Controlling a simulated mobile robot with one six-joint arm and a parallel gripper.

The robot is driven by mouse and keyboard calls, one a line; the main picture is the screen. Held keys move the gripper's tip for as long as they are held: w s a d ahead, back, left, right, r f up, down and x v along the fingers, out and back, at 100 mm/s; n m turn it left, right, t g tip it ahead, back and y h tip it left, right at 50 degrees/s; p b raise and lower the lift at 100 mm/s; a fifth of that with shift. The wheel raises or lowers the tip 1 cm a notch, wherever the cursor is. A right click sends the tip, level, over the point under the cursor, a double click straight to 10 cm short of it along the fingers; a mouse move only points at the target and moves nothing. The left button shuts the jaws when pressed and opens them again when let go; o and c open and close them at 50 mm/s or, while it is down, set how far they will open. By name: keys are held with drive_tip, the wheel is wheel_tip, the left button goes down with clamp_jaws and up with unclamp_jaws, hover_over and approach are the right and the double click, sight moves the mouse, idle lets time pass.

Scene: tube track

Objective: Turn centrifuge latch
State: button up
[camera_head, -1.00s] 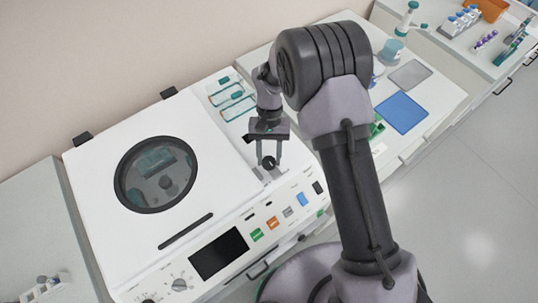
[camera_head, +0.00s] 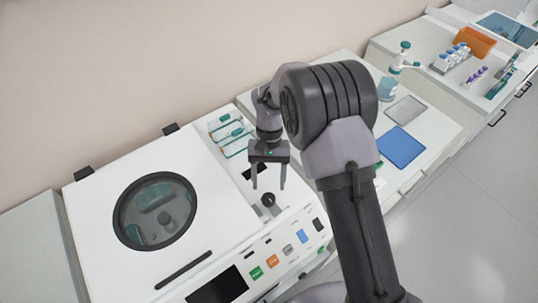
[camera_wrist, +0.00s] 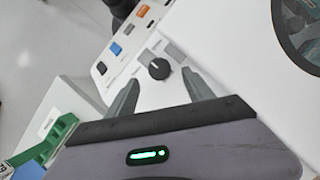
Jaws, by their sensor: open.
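The white centrifuge (camera_head: 95,205) stands at the left in the head view, its lid shut, with a round dark-rimmed window (camera_head: 156,210). The latch is a small black knob (camera_head: 268,199) on the white top, right of the lid. It also shows in the wrist view (camera_wrist: 159,69), with small grey marked patches beside it. My gripper (camera_head: 268,187) is open and empty, pointing down over the knob. In the wrist view its two fingers (camera_wrist: 163,92) lie to either side of the knob, apart from it. Whether the fingertips are level with the knob I cannot tell.
Coloured buttons (camera_head: 272,261) and a dark screen (camera_head: 217,288) line the centrifuge's front panel. Bottles with teal caps (camera_head: 229,131) lie behind the gripper. A blue mat (camera_head: 401,147) and an orange bin (camera_head: 467,43) are on the counters at right. The floor at right is clear.

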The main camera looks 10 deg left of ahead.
drive_tip(key=d+p+v, duration=0.1)
drive_tip(key=p+v, duration=0.1)
drive_tip(key=v, duration=1)
drive_tip(key=shift+a+r, duration=0.3)
drive_tip(key=shift+a, duration=0.15)
drive_tip(key=shift+w, duration=0.15)
